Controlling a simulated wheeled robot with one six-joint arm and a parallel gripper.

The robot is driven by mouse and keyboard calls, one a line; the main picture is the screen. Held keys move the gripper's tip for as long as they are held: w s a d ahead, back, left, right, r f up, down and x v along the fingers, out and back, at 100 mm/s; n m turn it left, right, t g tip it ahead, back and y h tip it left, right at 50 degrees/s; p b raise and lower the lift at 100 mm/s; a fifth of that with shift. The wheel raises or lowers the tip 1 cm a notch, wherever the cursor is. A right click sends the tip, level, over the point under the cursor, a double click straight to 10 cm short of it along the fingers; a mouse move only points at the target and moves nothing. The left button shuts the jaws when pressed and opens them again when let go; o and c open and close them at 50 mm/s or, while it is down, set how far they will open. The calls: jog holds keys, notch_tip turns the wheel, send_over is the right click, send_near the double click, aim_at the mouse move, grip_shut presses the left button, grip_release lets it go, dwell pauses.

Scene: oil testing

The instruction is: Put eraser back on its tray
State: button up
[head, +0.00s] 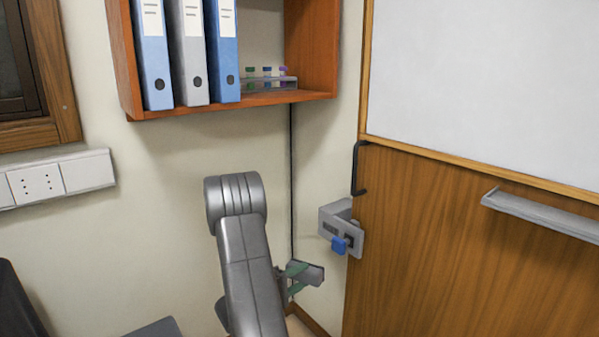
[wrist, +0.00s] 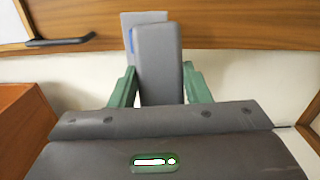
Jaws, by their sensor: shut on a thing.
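My gripper (head: 297,279) has green fingers and shows low in the middle of the head view, partly behind my arm. It is shut on the grey eraser (head: 313,273), which sticks out to the right. In the wrist view the eraser (wrist: 158,62) is a dark grey block standing upright between the two green fingers. The tray (head: 540,213) is a narrow grey ledge on the wooden panel below the whiteboard, at the right of the head view. Its visible part looks empty. My gripper is well left of it and lower.
A grey box with a blue part (head: 341,232) sits at the panel's left edge, just above and right of my gripper. A black handle (head: 357,170) sticks out above it. A shelf (head: 235,103) with binders and a tube rack hangs at upper left. The whiteboard (head: 490,80) is upper right.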

jog(key=s+p, duration=0.1)
jog(key=p, duration=0.4)
notch_tip(320, 180, up, 4)
jog(key=p, duration=1)
jog(key=shift+r, duration=0.2)
